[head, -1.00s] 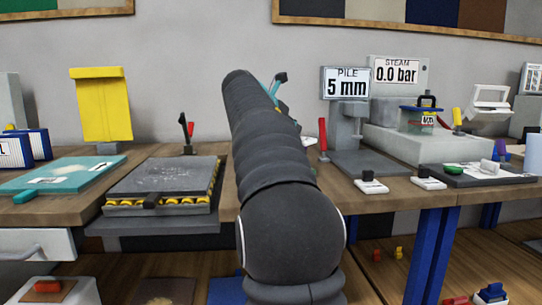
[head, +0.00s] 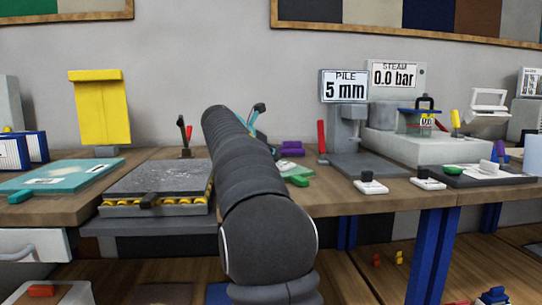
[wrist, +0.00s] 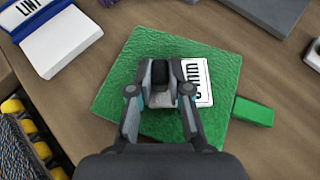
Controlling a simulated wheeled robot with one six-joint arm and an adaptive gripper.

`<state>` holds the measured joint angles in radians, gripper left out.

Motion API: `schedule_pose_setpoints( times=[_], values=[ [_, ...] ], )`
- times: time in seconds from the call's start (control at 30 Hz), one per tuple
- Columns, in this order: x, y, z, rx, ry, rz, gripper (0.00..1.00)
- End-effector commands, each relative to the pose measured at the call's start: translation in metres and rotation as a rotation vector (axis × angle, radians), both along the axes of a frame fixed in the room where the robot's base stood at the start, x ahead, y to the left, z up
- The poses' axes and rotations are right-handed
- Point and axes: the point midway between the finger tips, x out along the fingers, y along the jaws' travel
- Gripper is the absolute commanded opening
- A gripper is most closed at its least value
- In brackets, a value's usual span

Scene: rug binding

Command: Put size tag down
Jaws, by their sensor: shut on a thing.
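In the wrist view my gripper (wrist: 168,95) is over a green square board (wrist: 125,85), shut on the size tag (wrist: 199,78). The tag shows as a white plate with black lettering, jutting out to the right of the fingers. A dark part shows between the fingers, which hide the rest of the tag. I cannot tell whether the tag touches the board. In the head view the green board (head: 298,169) lies on the table just right of my arm, which hides my gripper.
A green block (wrist: 254,112) adjoins the board's right side. A blue-and-white labelled object (wrist: 55,40) is at upper left. In the head view a roller-edged press (head: 155,180) is left, purple pieces (head: 292,149) are behind the board, and the pile gauge (head: 345,87) stands right.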

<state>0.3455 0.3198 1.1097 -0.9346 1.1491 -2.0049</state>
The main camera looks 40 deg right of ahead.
Motion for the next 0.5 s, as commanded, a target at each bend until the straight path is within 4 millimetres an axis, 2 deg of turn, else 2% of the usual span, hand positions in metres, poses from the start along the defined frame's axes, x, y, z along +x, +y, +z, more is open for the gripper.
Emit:
schedule_pose_setpoints(
  times=[0.23,0.27,0.33,0.5],
  values=[
    [-0.0002,-0.0001,-0.0038,0.000,0.001,0.000,0.00],
    [-0.0002,-0.0002,-0.0033,0.000,0.001,0.000,0.25],
    [-0.0002,-0.0002,-0.0031,0.000,0.001,0.000,0.43],
    [-0.0001,-0.0001,-0.0031,0.000,0.001,0.000,0.43]
  ],
)
